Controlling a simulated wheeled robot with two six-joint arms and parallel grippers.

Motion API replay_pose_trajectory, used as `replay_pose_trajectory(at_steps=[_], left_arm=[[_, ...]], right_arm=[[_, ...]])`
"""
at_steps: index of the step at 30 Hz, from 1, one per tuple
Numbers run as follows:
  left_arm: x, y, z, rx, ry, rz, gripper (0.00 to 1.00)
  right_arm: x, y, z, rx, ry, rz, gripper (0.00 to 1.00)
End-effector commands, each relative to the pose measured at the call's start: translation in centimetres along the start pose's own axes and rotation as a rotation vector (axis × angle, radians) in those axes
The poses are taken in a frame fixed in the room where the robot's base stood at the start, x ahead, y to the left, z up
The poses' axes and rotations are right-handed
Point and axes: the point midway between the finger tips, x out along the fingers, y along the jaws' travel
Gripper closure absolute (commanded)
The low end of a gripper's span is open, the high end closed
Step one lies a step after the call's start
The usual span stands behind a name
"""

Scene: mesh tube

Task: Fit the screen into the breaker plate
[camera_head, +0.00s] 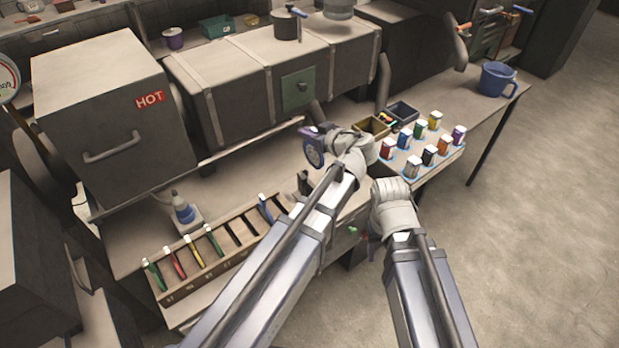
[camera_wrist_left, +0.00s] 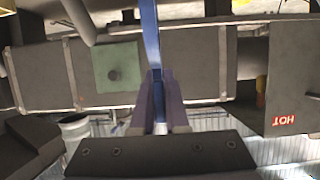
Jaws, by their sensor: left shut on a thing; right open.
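The barrel (camera_head: 240,90) carries a green panel (camera_head: 298,88). A grey box marked HOT (camera_head: 110,110) stands left. Several coloured blocks stand on a tray (camera_head: 405,176). A blue mug (camera_head: 497,79) stands at right.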

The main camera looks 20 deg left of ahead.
Motion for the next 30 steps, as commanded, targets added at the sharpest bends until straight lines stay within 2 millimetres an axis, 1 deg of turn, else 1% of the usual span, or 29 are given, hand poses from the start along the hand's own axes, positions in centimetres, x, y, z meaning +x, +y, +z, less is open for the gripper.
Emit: replay_pose_trajectory(at_steps=[1,12,15,18,23,25,30], left_arm=[[0.7,0.0,1.7,0.0,0.0,0.0,1.0],[3.2,0.0,7.8,0.0,0.0,0.0,1.0],[3.8,0.0,9.1,0.0,0.0,0.0,1.0],[4.0,0.0,9.6,0.0,0.0,0.0,1.0],[3.9,0.0,9.5,0.0,0.0,0.0,1.0],[4.0,0.0,9.7,0.0,0.0,0.0,1.0],[4.7,0.0,11.3,0.0,0.0,0.0,1.0]], right_arm=[[1.9,-0.2,-0.1,0.0,0.0,0.0,0.5],[8.4,-0.8,-0.5,0.0,0.0,0.0,0.5],[9.8,-0.9,-0.6,0.0,0.0,0.0,0.5],[10.4,-1.0,-0.6,0.0,0.0,0.0,0.5],[10.2,-1.0,-0.6,0.0,0.0,0.0,0.5],[10.5,-1.0,-0.6,0.0,0.0,0.0,0.5],[12.2,-1.2,-0.7,0.0,0.0,0.0,0.5]])
